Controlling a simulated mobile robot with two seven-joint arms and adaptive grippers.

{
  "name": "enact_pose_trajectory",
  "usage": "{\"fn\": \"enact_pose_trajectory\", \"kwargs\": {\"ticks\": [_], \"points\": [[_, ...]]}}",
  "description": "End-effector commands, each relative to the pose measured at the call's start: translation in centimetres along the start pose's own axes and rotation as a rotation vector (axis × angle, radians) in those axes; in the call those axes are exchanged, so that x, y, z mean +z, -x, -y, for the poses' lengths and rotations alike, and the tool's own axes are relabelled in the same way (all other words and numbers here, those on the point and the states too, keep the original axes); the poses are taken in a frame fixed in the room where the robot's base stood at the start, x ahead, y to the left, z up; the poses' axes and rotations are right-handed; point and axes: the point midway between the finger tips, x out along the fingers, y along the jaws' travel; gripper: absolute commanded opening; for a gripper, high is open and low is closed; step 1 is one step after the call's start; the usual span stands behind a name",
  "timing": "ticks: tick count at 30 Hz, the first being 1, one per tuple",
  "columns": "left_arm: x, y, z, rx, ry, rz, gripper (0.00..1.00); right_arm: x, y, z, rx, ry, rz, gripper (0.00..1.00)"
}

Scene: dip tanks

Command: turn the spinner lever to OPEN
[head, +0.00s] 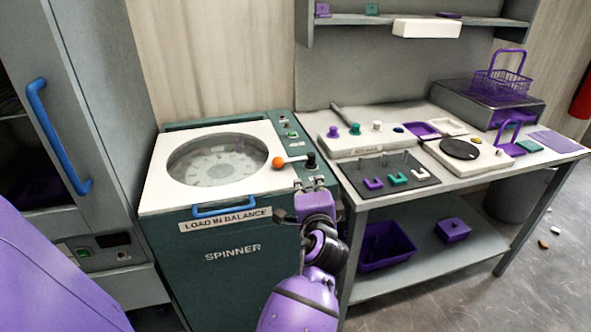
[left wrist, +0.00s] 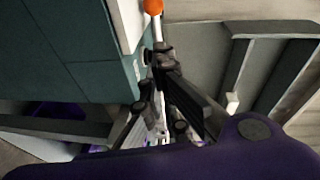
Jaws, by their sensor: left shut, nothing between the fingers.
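The spinner (head: 232,255) is a dark green cabinet with a white top and a round window. Its lever has an orange knob (head: 278,163) pointing left and a dark pivot (head: 311,160) at the top's right edge. The knob also shows at the top of the left wrist view (left wrist: 153,6). My left gripper (head: 312,184) is shut and empty, just in front of the pivot and right of the knob. Whether it touches the lever I cannot tell. I cannot read an OPEN mark. My right gripper is not in view.
A blue handle (head: 224,210) sits on the spinner's front edge. A bench (head: 350,192) with pegs, small parts and a wire basket (head: 500,84) stands close on the right. A tall cabinet with a blue handle (head: 58,135) is at left. Floor is open at the lower right.

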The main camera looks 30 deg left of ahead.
Motion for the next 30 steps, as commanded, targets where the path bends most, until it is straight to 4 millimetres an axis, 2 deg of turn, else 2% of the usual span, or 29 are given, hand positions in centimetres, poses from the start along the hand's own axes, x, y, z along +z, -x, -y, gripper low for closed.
{"fn": "enact_pose_trajectory", "kwargs": {"ticks": [11,12,20,30], "points": [[-0.1,-8.0,0.2,-0.002,0.002,-0.002,0.0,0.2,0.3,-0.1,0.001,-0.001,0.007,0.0],[0.4,-8.6,0.1,-0.001,0.001,0.0,0.0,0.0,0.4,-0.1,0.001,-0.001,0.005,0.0],[2.5,-10.5,0.1,-0.001,0.003,-0.002,0.0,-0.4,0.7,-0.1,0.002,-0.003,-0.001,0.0],[2.8,-10.8,0.0,0.0,0.003,-0.003,0.0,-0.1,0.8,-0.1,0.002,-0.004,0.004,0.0]]}}
